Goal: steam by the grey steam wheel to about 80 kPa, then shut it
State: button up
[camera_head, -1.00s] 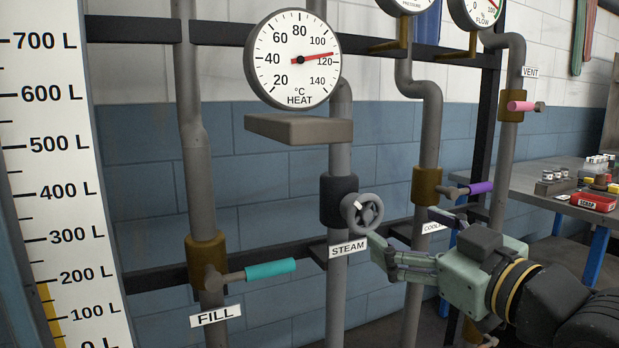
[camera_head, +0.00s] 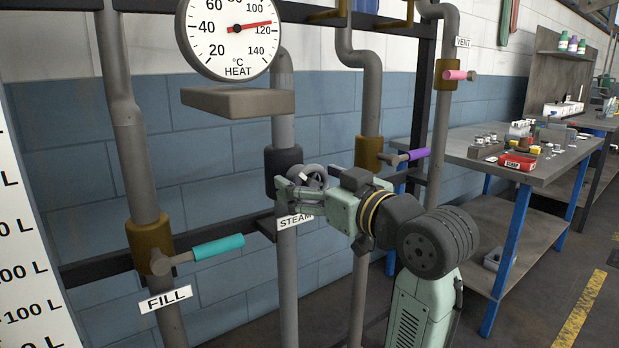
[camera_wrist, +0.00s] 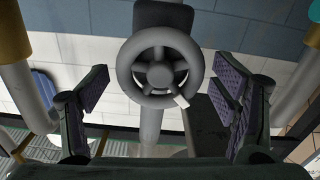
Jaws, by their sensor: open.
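The grey steam wheel (camera_head: 310,178) sits on the pipe above the STEAM label (camera_head: 294,221), partly hidden behind my gripper (camera_head: 290,192) in the head view. In the wrist view the whole wheel (camera_wrist: 160,72) shows, with a small white mark on its lower right rim. My gripper (camera_wrist: 165,100) is open, with one finger on each side of the wheel. The fingers look apart from the rim, and nothing is between them but the wheel ahead. The heat dial (camera_head: 230,35) has its red needle a little below 120 °C. The pressure dial's face is out of view.
The teal fill handle (camera_head: 218,247) is on the left pipe. The purple handle (camera_head: 410,157) is just right of my gripper, and the pink vent handle (camera_head: 459,75) is farther up. A workbench (camera_head: 540,170) stands at right.

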jog(key=shift+w+a, duration=0.2)
jog(key=shift+w, duration=0.1)
jog(key=shift+c, duration=0.5)
jog(key=c, duration=1.1)
